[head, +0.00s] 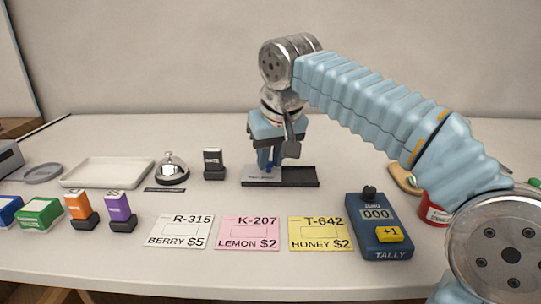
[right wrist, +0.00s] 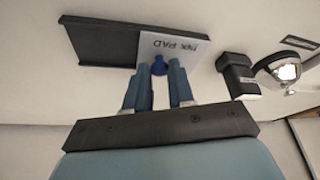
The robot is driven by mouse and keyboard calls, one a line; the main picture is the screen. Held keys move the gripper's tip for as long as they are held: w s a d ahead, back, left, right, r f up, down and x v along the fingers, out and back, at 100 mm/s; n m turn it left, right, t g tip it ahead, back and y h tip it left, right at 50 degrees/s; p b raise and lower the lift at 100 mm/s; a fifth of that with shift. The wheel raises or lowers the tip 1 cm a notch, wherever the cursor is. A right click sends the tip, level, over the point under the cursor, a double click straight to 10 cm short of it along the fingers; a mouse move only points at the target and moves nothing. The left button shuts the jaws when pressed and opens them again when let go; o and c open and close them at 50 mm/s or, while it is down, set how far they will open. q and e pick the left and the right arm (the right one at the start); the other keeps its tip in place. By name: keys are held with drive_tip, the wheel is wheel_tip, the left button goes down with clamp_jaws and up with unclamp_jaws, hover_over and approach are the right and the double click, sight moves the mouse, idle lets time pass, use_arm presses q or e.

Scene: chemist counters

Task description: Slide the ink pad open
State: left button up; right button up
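The ink pad (head: 308,184) is a flat dark tray near the middle of the table. Its light grey lid (head: 256,181), marked INK PAD, sits at the tray's left part in the head view; the dark tray to the right lies uncovered. In the right wrist view the lid (right wrist: 190,45) is at the right and the bare dark tray (right wrist: 100,42) at the left. A blue knob (right wrist: 159,66) stands on the lid. My right gripper (head: 269,165) points down over the lid, its two fingers closed about the knob with hardly any gap. My left gripper is not seen.
A dark stamp (head: 213,164) and a silver bell (head: 172,168) stand left of the pad. Price cards (head: 248,233) and a blue tally counter (head: 378,228) lie in front. A white tray (head: 107,185) is further left. The table behind the pad is clear.

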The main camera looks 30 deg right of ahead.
clamp_jaws()
drive_tip(key=shift+d, duration=0.1)
drive_tip(key=s+d, duration=0.1)
drive_tip(key=d, duration=0.1)
drive_tip(key=s+d, duration=0.2)
drive_tip(key=d, duration=0.1)
drive_tip(key=shift+s+d, duration=0.25)
drive_tip(key=shift+d, duration=0.1)
drive_tip(key=o, duration=0.8)
unclamp_jaws()
drive_tip(key=shift+c, duration=0.2)
drive_tip(key=p+v, duration=0.2)
drive_tip(key=v, duration=1.1)
drive_tip(key=shift+s+r+p, duration=0.15)
drive_tip(key=shift+r+p, duration=0.2)
drive_tip(key=shift+r, duration=0.05)
